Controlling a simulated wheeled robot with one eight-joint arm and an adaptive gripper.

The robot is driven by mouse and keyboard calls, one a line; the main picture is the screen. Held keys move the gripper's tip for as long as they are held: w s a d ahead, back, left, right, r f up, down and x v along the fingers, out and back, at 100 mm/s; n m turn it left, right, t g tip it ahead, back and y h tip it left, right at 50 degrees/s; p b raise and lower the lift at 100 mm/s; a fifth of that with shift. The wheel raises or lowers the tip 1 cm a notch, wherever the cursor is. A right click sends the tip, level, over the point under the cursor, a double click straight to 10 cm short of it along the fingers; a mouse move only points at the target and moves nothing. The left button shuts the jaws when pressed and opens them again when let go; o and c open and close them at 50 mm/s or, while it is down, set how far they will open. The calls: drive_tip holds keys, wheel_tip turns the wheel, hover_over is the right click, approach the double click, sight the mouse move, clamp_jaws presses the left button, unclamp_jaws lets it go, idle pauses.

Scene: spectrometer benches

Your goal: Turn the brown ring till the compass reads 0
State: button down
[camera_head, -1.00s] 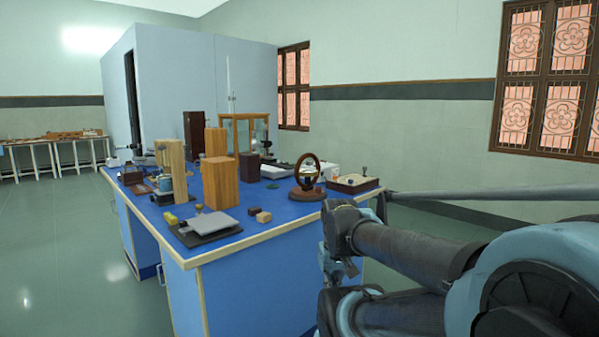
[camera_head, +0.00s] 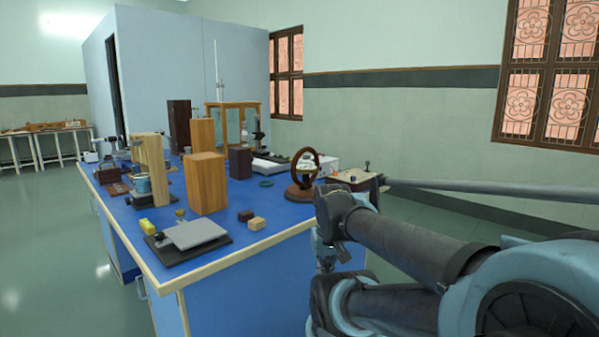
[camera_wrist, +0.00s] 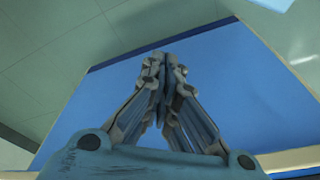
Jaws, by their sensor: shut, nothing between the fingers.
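The brown ring (camera_head: 305,168) stands upright on a round dark brown base near the right edge of the blue bench in the head view. The compass at the ring is too small to read. My arm is folded in front of the bench's right end and covers part of it. My gripper (camera_wrist: 160,62) is shut and empty in the wrist view, in front of the bench's plain blue side panel (camera_wrist: 225,75). The ring is not in the wrist view. In the head view the fingers cannot be made out clearly behind my arm.
The blue bench (camera_head: 285,213) carries wooden blocks (camera_head: 206,184), a flat metal plate apparatus (camera_head: 190,236), a glass-sided case (camera_head: 232,122) and a wooden box with knobs (camera_head: 352,178) right of the ring. Open floor (camera_head: 60,235) lies to the left.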

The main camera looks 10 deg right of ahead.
sight(306, 169)
drive_tip(key=w+d+r+m+y, duration=0.1)
drive_tip(key=w+d+r+m, duration=0.1)
drive_tip(key=w+r+m, duration=0.85)
drive_tip(key=w+d+r+m+t+y, duration=0.1)
drive_tip(key=w+r+m, duration=0.7)
drive_tip(key=w, duration=0.6)
drive_tip(key=w+d+r+m+y, duration=0.1)
drive_tip(key=w+d+r+m, duration=0.1)
drive_tip(key=w+r+m, duration=0.9)
drive_tip(key=w+a+f, duration=0.5)
drive_tip(key=w+f, duration=0.2)
drive_tip(key=f, duration=0.3)
drive_tip(key=shift+w+f+n, duration=0.2)
drive_tip(key=shift+w+n, duration=0.15)
drive_tip(key=shift+n, duration=0.1)
drive_tip(key=shift+w+a, duration=0.35)
drive_tip(key=shift+a, duration=0.05)
